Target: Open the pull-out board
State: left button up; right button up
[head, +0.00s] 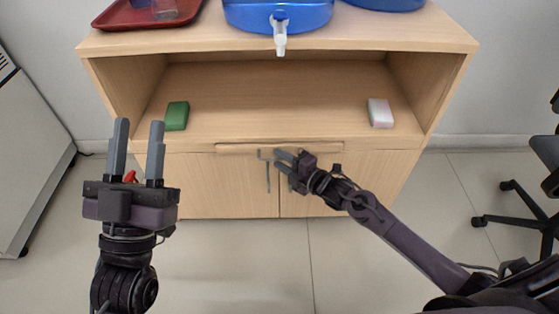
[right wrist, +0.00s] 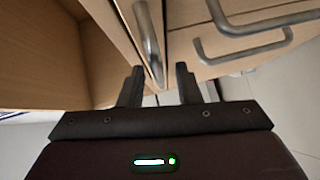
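The pull-out board (head: 235,149) is a thin wooden front under the shelf opening, above the cabinet doors. It looks closed, flush with the cabinet. Its metal bar handle (right wrist: 148,38) shows in the right wrist view, in line with the gap between my right fingers. My right gripper (head: 279,160) is at the board's front in the head view, and it also shows in the right wrist view (right wrist: 159,72). Its fingers are apart, one on each side of the bar's near end; contact cannot be told. My left gripper (head: 139,135) is open and empty, in front of the cabinet's left side.
Door handles (right wrist: 240,42) sit just below the board. The shelf holds a green block (head: 177,115) and a white-pink block (head: 380,113). On top are a red tray (head: 118,17) and a blue container with a tap (head: 255,17). The floor in front is clear.

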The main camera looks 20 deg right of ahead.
pick_arm(q)
jog(key=shift+s+a+r+t+h, duration=0.15)
jog(key=shift+s+r+t+h, duration=0.15)
jog(key=shift+r, duration=0.25)
jog(key=shift+s+a+r+t+h, duration=0.2)
jog(key=shift+s+r+t, duration=0.15)
jog(key=shift+r, duration=0.2)
pick_arm(e)
jog(key=shift+w+a, duration=0.3)
jog(key=shift+w, duration=0.2)
grip_shut()
